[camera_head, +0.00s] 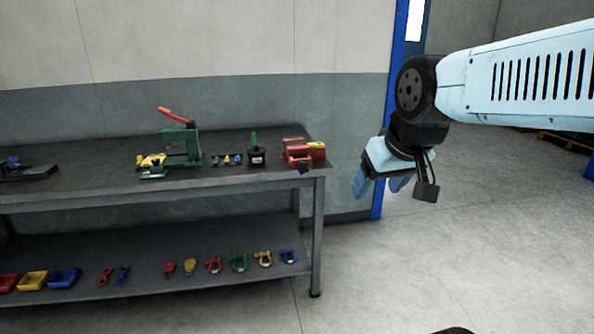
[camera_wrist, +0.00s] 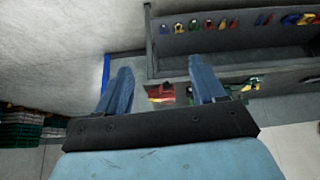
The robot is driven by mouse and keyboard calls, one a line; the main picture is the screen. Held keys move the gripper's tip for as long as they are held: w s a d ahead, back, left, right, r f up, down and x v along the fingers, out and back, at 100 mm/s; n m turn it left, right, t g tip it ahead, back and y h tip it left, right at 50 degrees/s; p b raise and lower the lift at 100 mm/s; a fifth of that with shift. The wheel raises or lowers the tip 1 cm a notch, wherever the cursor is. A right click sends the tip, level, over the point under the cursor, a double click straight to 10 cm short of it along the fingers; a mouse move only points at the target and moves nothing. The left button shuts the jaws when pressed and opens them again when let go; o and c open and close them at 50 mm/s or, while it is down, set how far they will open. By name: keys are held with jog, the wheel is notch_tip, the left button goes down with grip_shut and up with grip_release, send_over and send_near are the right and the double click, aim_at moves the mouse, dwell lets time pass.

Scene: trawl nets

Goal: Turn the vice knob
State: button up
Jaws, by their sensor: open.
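A red vice (camera_head: 298,151) with a yellow part sits at the right end of the workbench top (camera_head: 225,172). A small dark part at its front may be the knob, but it is too small to tell. My gripper (camera_head: 381,184) hangs to the right of the bench, apart from the vice, with its light blue fingers pointing down. The wrist view is upside down; the red vice (camera_wrist: 160,94) shows small between the two blue fingers (camera_wrist: 160,70), some way off. My gripper is open and empty.
On the bench stand a green press (camera_head: 182,146) with a red lever and a dark pot (camera_head: 256,156) with a green item. The lower shelf (camera_head: 200,280) holds shackles and coloured bins (camera_head: 33,281). A blue post (camera_head: 392,100) rises behind my gripper.

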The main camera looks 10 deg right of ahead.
jog(key=shift+o, duration=1.1)
jog(key=w+d+f+n, duration=0.1)
jog(key=w+f+n, duration=0.2)
jog(key=w, duration=0.7)
jog(key=shift+w+d+t, duration=0.25)
jog(key=shift+w+t, duration=0.1)
jog(key=shift+t, duration=0.05)
jog(key=w+d+f+n+t+h, duration=0.15)
jog(key=w+f+n, duration=0.35)
jog(key=w, duration=0.5)
jog(key=w+d+f+n+t, duration=0.1)
jog(key=w+d+f+n, duration=0.2)
jog(key=w+f, duration=0.55)
jog(key=n+t+y, duration=0.1)
jog(key=n+t, duration=0.8)
jog(key=n, duration=1.9)
send_near(303, 168)
jog(key=w, duration=0.9)
jog(key=shift+w, duration=0.15)
